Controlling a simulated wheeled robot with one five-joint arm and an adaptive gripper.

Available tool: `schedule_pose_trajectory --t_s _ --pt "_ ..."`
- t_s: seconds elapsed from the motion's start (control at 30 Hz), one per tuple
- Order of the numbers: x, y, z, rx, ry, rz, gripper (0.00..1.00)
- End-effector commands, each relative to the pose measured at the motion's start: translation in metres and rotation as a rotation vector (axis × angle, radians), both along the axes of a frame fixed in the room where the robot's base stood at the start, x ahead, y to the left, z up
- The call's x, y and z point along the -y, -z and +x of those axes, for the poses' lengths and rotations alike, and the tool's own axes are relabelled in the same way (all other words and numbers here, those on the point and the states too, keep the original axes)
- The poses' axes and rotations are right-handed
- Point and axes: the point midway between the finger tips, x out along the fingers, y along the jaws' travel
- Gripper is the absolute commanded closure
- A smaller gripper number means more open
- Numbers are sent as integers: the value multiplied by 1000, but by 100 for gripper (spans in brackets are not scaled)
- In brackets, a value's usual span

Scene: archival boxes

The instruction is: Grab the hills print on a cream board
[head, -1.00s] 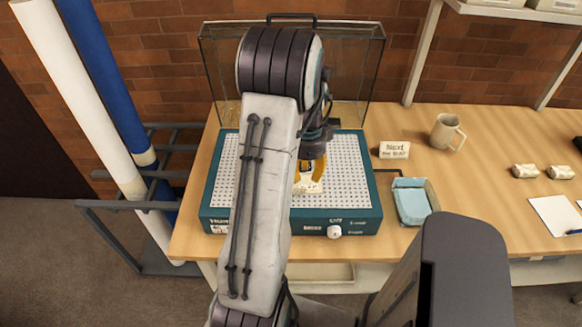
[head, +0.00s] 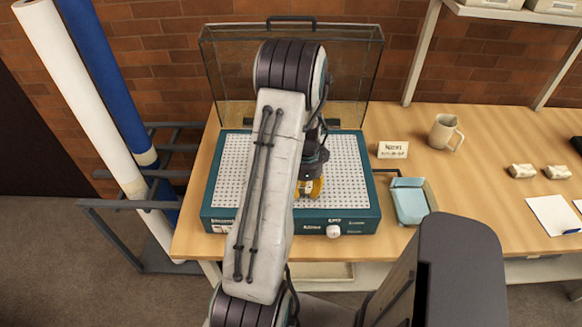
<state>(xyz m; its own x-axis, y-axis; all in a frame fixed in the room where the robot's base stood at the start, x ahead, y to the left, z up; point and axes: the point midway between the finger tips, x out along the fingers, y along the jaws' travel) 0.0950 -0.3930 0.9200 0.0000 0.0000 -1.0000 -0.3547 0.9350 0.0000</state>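My gripper (head: 310,187), with yellow-orange fingers, is low over the perforated white top of a teal box (head: 342,170) on the table. A small pale cream piece (head: 302,188) shows at the fingers; it is mostly hidden, and I cannot make out a hills picture on it. My arm covers the middle of the perforated top. The fingers are too small and too covered by my wrist to tell whether they are open or shut.
A clear lid (head: 345,75) stands raised behind the box. To the right are a small sign (head: 393,150), a tray with blue cloth (head: 410,202), a mug (head: 445,132), two wrapped bundles (head: 522,171) and white paper (head: 553,215). Rolls (head: 85,100) lean at left.

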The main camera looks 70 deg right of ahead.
Motion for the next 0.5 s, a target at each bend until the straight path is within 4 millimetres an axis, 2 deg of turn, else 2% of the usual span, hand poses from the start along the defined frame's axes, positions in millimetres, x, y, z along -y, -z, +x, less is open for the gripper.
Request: schedule_pose_trajectory --t_s 0.1,0.5 --pt "0 0 0 0 0 0 66" --pt "0 0 0 0 0 0 100"
